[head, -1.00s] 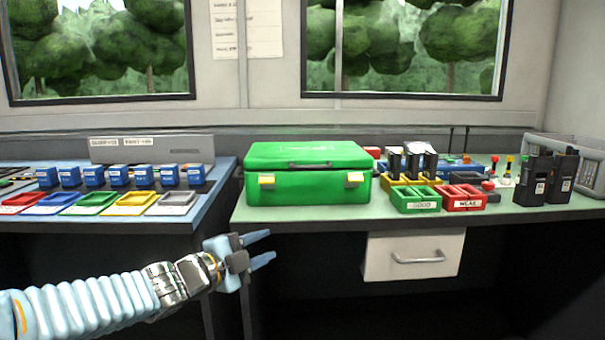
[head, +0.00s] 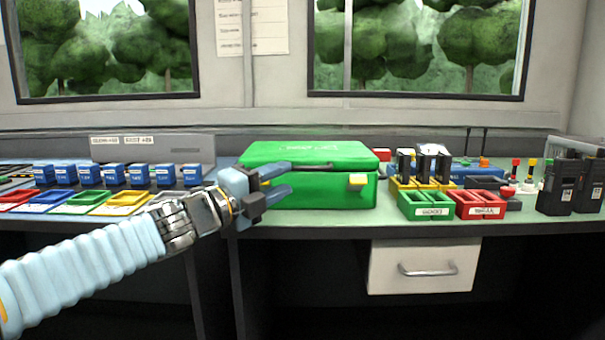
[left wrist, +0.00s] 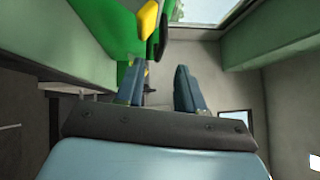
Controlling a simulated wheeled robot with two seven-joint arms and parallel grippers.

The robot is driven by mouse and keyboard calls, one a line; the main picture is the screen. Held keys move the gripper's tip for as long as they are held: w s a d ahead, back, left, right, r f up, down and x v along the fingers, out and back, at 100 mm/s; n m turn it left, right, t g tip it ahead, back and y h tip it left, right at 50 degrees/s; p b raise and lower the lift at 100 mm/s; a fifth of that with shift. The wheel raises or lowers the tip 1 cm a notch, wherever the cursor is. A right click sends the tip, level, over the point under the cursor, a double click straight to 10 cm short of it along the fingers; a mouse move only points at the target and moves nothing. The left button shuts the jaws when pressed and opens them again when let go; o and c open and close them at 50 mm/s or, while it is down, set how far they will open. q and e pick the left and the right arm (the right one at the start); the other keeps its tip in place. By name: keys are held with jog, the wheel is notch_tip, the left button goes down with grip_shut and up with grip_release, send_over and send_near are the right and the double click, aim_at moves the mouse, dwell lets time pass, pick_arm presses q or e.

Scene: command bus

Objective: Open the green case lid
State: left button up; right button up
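The green case (head: 325,192) stands on the desk with its lid (head: 305,153) shut. A yellow latch (head: 357,181) shows on the right of its front; the left latch is hidden behind my gripper. A dark handle (head: 318,167) runs along the front edge. My left gripper (head: 287,179) is open in front of the left part of the case, with nothing seen between its fingers. In the left wrist view the case (left wrist: 106,25), a yellow latch (left wrist: 147,20) and the dark handle (left wrist: 164,36) show beyond the open fingers (left wrist: 158,86). I cannot tell whether they touch the case. My right gripper is out of view.
Green (head: 427,213) and red (head: 482,212) trays stand right of the case, with black radios (head: 570,186) farther right. Several blue boxes (head: 115,174) and coloured trays fill the left desk. A drawer (head: 422,282) hangs under the desk.

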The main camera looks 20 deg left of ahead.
aim_at(304, 170)
pick_arm(q)
jog(key=x, duration=0.6)
jog(key=shift+w, duration=0.15)
grip_shut()
